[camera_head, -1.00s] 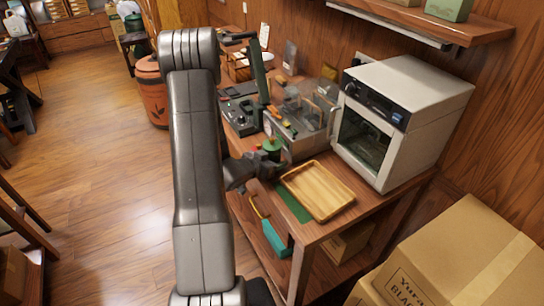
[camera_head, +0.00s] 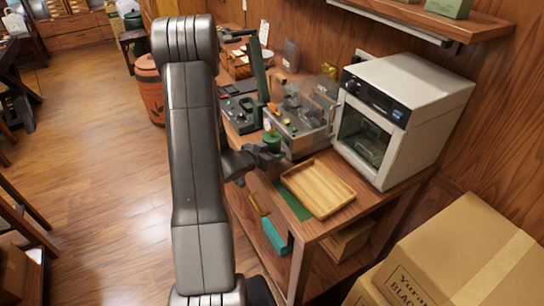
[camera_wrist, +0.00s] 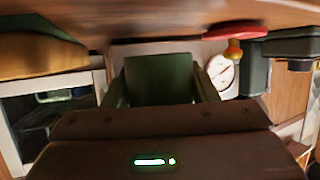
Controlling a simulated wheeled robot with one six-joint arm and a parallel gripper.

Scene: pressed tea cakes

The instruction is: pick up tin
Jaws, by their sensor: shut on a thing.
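A dark green tin (camera_head: 271,139) is held between the fingers of my gripper (camera_head: 266,151) in the head view, over the workbench near its left edge. In the wrist view, the same green tin (camera_wrist: 158,75) fills the middle, with one finger of my gripper (camera_wrist: 160,92) at each side. The gripper is shut on the tin. The tin's lower part is partly hidden by the fingers in the head view.
An empty wooden tray (camera_head: 330,196) lies on the bench, with a green mat (camera_head: 293,205) beside it. A white oven-like machine (camera_head: 408,105) stands to the right. A clear-covered device (camera_head: 296,128) is behind the gripper. Cardboard boxes (camera_head: 455,255) are front right.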

